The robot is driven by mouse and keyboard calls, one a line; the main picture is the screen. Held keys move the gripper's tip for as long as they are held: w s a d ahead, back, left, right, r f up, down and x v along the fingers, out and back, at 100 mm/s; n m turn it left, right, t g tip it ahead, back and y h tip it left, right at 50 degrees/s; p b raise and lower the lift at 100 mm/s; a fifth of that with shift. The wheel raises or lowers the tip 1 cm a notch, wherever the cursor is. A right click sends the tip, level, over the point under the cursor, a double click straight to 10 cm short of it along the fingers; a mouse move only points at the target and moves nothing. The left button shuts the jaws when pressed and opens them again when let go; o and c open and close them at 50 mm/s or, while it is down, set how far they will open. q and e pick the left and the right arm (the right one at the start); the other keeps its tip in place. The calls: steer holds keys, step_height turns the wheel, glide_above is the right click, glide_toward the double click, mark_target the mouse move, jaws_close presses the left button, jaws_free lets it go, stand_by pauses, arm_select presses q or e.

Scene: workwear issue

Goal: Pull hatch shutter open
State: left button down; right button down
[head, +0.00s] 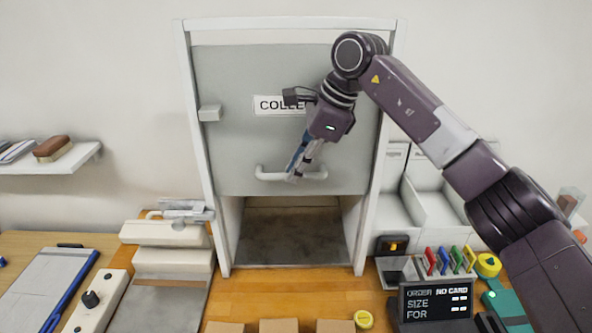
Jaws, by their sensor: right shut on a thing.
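The hatch shutter (230,150) is a grey panel in a white frame (190,110) on the back wall, with a partly covered sign that reads "COLLE". It is partly raised: its lower edge is above the counter, and a dark opening (290,235) shows beneath it. A white bar handle (268,174) runs across the shutter's lower part. My right gripper (294,176) points down at the handle and is shut on it near its middle; the fingers hide part of the bar. My left gripper is not in view.
A display stand (435,302) and several coloured tools (450,260) stand at right, below my right arm. Brown boxes (278,326) line the front edge. The wooden counter (290,290) before the opening is mostly clear.

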steer(key=shift+w+r, duration=0.1)
steer(key=shift+r, duration=0.05)
steer(key=c, duration=1.9)
jaws_free()
steer(key=shift+c, duration=0.2)
steer(key=v, duration=1.1)
steer(key=shift+d+r, duration=0.15)
steer(key=shift+r, duration=0.15)
